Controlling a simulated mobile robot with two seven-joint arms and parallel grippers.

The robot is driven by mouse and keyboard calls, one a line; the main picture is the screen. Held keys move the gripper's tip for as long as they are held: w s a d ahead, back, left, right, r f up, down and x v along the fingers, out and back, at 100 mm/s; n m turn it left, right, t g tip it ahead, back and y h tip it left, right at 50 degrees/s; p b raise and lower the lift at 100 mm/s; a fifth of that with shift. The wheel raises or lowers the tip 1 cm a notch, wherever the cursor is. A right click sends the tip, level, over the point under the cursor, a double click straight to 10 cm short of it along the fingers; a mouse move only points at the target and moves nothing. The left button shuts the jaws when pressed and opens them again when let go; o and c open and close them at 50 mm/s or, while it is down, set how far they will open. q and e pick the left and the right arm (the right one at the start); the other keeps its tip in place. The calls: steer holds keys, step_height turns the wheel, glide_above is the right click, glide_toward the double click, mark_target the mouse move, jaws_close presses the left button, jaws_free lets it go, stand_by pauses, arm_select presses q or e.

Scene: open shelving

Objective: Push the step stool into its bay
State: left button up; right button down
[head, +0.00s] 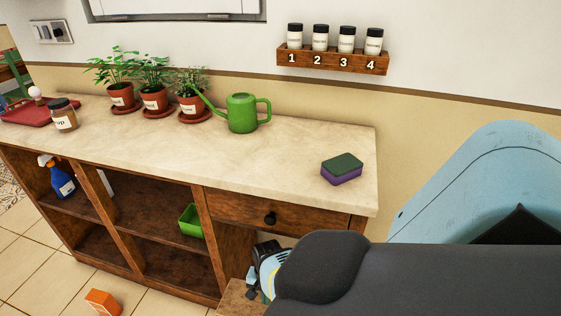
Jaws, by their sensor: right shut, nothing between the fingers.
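The wooden step stool (232,300) shows only in part at the bottom edge of the head view, below the drawer end of the counter. My right arm and the frame's edge hide the rest of it. My right gripper (251,285) is shut and empty, right at the stool's top; I cannot tell whether it touches. The bay under the drawer (232,254) is partly visible behind the stool. How far the stool sits inside it is hidden. My left gripper is out of view.
The counter (270,165) holds a green watering can (242,113), potted plants (155,95), a jar (63,115) and a sponge (342,169). A spray bottle (62,178) and green bin (190,221) are on the shelves. An orange box (102,302) lies on the floor.

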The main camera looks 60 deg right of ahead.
step_height(320, 180, up, 2)
steer(key=shift+w+r+p, duration=0.1)
steer(key=shift+w+p, duration=0.05)
steer(key=shift+p, duration=0.35)
arm_select(q)
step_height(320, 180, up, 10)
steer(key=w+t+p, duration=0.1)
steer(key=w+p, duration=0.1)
steer(key=p, duration=0.6)
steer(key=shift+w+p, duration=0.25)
steer(key=shift+p, duration=0.15)
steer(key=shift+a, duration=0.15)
arm_select(e)
steer(key=s+a, duration=1)
steer(key=s, duration=0.1)
steer(key=shift+s+a+r, duration=0.4)
